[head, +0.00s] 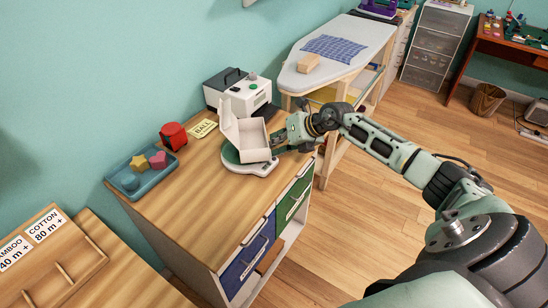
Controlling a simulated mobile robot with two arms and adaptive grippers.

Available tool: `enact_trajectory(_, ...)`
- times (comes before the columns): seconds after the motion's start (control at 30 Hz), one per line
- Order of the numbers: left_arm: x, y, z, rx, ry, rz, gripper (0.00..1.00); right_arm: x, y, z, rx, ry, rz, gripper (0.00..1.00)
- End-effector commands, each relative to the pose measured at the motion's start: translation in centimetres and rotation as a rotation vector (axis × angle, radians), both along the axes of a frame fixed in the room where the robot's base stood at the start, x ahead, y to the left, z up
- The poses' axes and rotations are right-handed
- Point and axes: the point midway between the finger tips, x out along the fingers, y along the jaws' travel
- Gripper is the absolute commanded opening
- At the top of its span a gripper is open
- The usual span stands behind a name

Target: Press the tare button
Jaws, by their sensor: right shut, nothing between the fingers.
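A scale with a white base (262,171) and a round green plate (230,154) stands on the wooden cabinet top. An open white box (251,143) with its lid raised sits on the plate. My right gripper (279,142) is shut and empty, close to the right side of the box and above the scale's right edge. I cannot tell whether it touches either one. The tare button is too small or hidden to make out. My left gripper is not in view.
A yellow card (204,128), a red object (173,136) and a blue tray (142,177) of colored shapes are to the left. The cabinet's front top (210,210) is clear. An ironing board (345,45) stands behind.

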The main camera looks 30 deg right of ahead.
Motion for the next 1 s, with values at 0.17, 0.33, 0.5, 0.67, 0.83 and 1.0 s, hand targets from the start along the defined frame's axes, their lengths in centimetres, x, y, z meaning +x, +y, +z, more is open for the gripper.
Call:
enact_trajectory(0.17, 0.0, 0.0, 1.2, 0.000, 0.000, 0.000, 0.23, 0.0, 0.0, 1.5, -0.001, -0.002, 0.000, 0.00)
enact_trajectory(0.33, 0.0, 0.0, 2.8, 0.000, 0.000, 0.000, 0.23, 0.0, 0.0, 3.2, -0.001, -0.002, 0.000, 0.00)
enact_trajectory(0.5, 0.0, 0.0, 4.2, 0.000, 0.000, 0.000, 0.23, 0.0, 0.0, 4.9, -0.001, -0.002, 0.001, 0.00)
enact_trajectory(0.67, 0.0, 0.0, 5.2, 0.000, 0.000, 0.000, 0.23, 0.0, 0.0, 6.1, -0.001, -0.001, 0.000, 0.00)
enact_trajectory(0.83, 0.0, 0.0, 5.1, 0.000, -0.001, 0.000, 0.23, 0.0, 0.0, 6.0, 0.000, -0.001, -0.001, 0.00)
enact_trajectory(1.0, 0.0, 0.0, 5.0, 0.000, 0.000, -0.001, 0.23, 0.0, 0.0, 6.0, 0.000, -0.001, -0.001, 0.00)
